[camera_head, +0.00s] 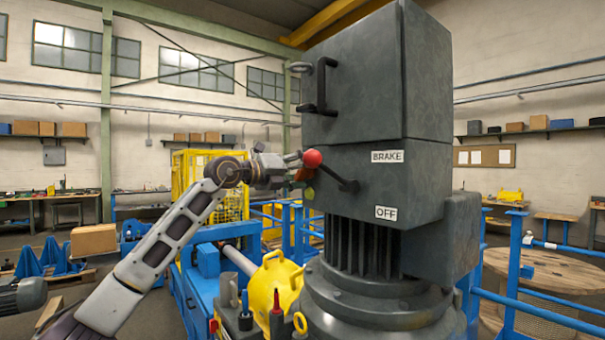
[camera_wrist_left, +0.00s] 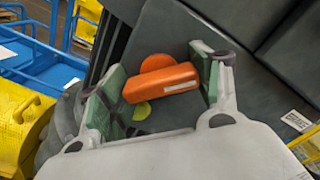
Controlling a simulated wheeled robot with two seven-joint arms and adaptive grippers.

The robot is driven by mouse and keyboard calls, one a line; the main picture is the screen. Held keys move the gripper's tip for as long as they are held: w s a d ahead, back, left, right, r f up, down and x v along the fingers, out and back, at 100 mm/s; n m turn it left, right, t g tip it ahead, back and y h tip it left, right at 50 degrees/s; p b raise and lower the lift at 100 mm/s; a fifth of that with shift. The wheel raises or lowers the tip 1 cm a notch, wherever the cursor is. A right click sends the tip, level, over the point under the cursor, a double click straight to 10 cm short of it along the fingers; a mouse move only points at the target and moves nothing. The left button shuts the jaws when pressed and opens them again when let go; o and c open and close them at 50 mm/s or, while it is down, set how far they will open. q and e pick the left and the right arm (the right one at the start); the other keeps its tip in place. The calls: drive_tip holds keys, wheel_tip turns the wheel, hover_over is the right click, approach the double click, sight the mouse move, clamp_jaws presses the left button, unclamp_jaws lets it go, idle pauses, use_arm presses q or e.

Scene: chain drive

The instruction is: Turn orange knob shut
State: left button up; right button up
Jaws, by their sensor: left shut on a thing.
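The orange knob (camera_wrist_left: 160,82) is a bar-shaped handle with a pale strip on its side, on the face of a dark grey machine housing (camera_head: 365,165). An orange disc (camera_wrist_left: 157,62) and a yellow-green disc (camera_wrist_left: 141,111) show beside the knob. In the head view my left gripper (camera_head: 299,170) reaches the housing's left side and partly hides the orange knob (camera_head: 303,175). My right gripper is not in view.
A red ball (camera_head: 313,158) is close to my left gripper, near a black lever (camera_head: 342,180). A black handle (camera_head: 320,87) sticks out above. Labels read BRAKE and OFF. A yellow part (camera_head: 275,284) and blue rails (camera_head: 515,270) stand around the machine.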

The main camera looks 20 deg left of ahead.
use_arm(q)
drive_tip(key=shift+n, duration=0.8)
drive_tip(key=n, duration=0.4)
drive_tip(key=shift+n, duration=1.7)
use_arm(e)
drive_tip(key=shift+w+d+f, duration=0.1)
use_arm(q)
drive_tip(key=o, duration=1)
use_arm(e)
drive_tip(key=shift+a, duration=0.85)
